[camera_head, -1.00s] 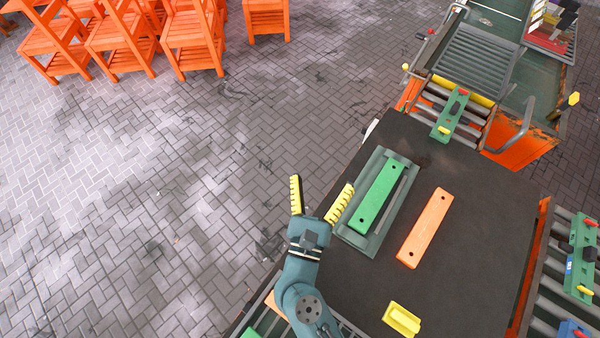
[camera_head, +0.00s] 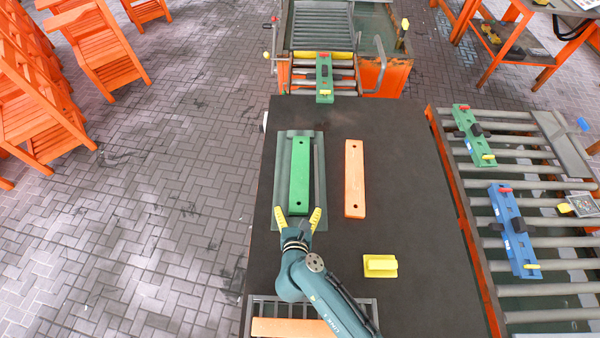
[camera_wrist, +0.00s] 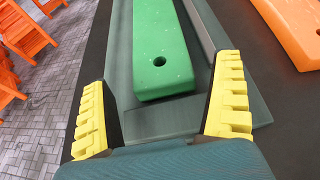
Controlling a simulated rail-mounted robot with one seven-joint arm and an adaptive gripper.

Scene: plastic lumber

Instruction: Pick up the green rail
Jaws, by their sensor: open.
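The green rail (camera_head: 300,172) is a flat bar with a hole near each end. It lies lengthwise in a grey-green tray (camera_head: 284,190) on the dark table. My gripper (camera_head: 298,212) is open at the near end of the rail, with its yellow fingers apart and nothing between them. In the wrist view the rail (camera_wrist: 163,45) lies ahead of the fingers, its near end and hole showing between and beyond them. The gripper (camera_wrist: 160,115) is over the near end of the tray (camera_wrist: 160,118). The rail's far end is out of the wrist view.
An orange rail (camera_head: 355,180) lies to the right of the tray. A yellow block with a handle (camera_head: 380,265) is on the dark table (camera_head: 410,190) nearer me. A roller conveyor (camera_head: 550,245) with green and blue fixtures stands at the right. The table's middle right is clear.

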